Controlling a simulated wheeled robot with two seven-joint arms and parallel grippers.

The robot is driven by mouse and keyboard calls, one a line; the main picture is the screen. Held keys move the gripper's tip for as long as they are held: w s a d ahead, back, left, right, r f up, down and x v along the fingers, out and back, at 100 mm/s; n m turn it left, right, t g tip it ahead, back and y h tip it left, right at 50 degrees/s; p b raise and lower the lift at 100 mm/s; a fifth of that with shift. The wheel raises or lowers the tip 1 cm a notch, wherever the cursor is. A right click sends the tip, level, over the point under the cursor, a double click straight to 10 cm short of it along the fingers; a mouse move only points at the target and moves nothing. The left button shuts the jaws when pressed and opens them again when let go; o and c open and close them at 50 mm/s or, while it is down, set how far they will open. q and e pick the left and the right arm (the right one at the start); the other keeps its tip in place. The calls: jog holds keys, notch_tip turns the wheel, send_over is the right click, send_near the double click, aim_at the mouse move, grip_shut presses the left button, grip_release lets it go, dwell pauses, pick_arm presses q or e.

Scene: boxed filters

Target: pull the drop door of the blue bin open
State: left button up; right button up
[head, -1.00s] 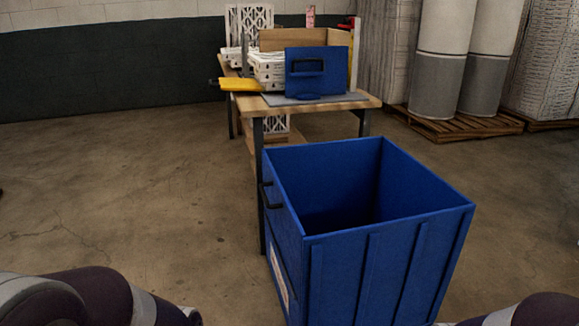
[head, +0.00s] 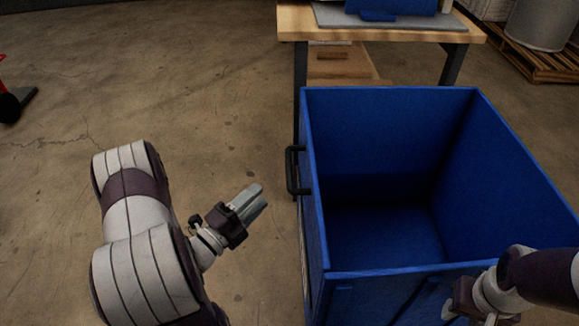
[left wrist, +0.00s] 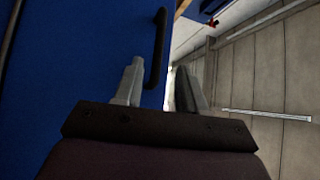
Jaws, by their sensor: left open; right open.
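The large blue bin (head: 385,267) stands open-topped on the floor in the right half of the head view, and its inside looks empty. A black handle (head: 292,170) sits on its left side near the top rim. The handle also shows in the left wrist view (left wrist: 158,48), on the blue wall ahead. My left gripper (head: 260,194) is open and empty, left of the bin and short of the handle, not touching it. My right gripper (head: 455,308) is by the bin's near rim at the lower right; its fingers are mostly hidden there.
A wooden table (head: 297,24) stands behind the bin, with a grey mat (head: 400,18) and a blue box (head: 395,5) on it. A wooden pallet (head: 530,62) is at the far right. A red and black object (head: 10,100) is at the left edge.

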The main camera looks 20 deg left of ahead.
aim_at(289, 165)
pick_arm(q)
jog(key=shift+b+x, duration=1.15)
jog(key=shift+x, duration=4.8)
jog(key=shift+f, duration=0.1)
grip_shut()
